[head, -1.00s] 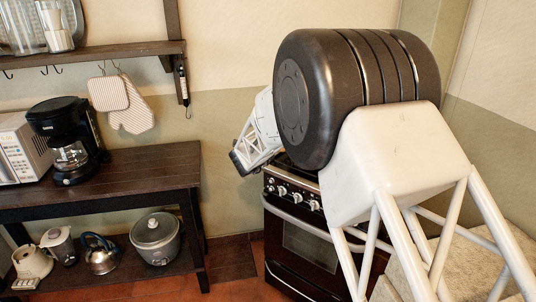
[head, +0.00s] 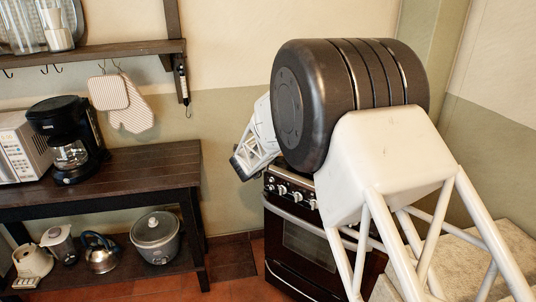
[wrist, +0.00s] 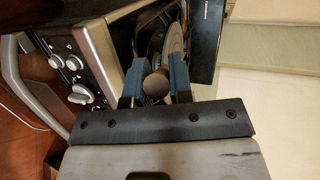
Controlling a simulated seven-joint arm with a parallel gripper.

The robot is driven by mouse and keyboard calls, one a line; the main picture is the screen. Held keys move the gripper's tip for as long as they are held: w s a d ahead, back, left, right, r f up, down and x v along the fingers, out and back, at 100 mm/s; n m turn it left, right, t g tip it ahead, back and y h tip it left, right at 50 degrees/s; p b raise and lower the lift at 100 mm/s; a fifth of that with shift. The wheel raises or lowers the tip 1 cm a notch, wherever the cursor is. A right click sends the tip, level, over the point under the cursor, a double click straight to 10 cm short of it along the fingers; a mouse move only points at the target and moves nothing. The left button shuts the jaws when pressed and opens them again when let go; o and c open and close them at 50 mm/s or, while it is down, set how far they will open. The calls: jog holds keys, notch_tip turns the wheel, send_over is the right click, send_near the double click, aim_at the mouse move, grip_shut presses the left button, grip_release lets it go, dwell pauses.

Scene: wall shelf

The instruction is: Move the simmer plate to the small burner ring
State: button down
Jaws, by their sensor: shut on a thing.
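In the wrist view my gripper (wrist: 156,80) has its two blue fingers shut on the rounded brown handle end (wrist: 156,88) of what appears to be the simmer plate. The plate (wrist: 175,45) shows as a grey disc just beyond the fingertips, over the stove top. Whether it touches the stove top I cannot tell. Dark burner parts (wrist: 149,42) show beside the disc, partly hidden by the fingers; I cannot tell which is the small burner ring. In the head view my arm hides the stove top, the plate and my fingers.
The stove (head: 310,243) stands against the wall, its knobs (head: 290,190) along the front; they also show in the wrist view (wrist: 75,62). A dark upright panel (wrist: 206,40) is behind the burners. A wooden side table (head: 130,170) with a coffee maker (head: 68,140) stands left.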

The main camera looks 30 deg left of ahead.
jog(key=c, duration=1)
grip_release()
jog(key=shift+f, duration=0.1)
jog(key=shift+r, duration=0.65)
jog(key=v, duration=1.2)
